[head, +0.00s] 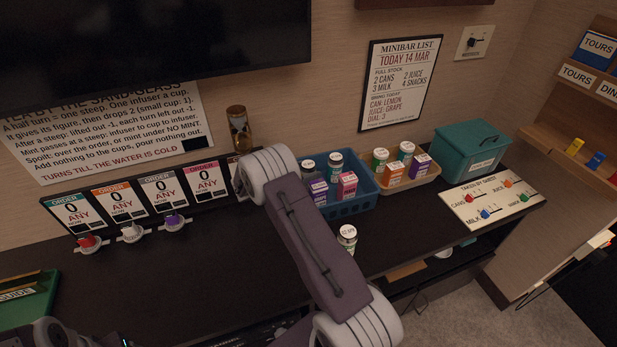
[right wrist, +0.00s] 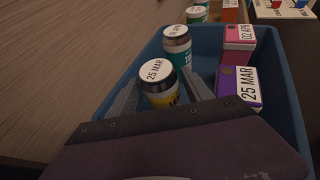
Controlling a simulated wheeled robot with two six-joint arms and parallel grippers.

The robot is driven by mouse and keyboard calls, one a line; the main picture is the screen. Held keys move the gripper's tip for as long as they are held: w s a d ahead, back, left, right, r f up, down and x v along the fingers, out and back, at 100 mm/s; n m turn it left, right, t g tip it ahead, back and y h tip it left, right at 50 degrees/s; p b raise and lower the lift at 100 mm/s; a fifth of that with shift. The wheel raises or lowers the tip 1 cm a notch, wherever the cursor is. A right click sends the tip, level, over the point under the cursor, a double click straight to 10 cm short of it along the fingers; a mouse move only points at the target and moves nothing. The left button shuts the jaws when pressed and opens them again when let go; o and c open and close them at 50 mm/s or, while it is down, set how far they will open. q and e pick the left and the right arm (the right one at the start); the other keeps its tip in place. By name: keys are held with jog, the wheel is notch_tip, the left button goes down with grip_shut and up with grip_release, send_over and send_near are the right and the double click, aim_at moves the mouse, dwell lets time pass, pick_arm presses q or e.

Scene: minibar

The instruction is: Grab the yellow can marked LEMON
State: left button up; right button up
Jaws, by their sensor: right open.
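The can with a yellow label (right wrist: 172,99) stands upright in the blue basket (right wrist: 286,92), its white lid reading 25 MAR. Its label word is mostly hidden, so I cannot read LEMON. My right gripper (right wrist: 162,82) is open, with one finger on each side of this can; I cannot tell whether they touch it. In the head view the can (head: 308,164) is at the basket's left back, and my right arm hides the gripper. My left gripper is not in view.
A teal-labelled can (right wrist: 177,48) stands just beyond, with a purple box (right wrist: 238,85) and a pink box (right wrist: 239,40) on the right. Another can (head: 347,238) stands on the counter in front of the basket. A tan tray (head: 412,182) is to the right.

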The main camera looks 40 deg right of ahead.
grip_shut()
jog(key=shift+r, duration=0.1)
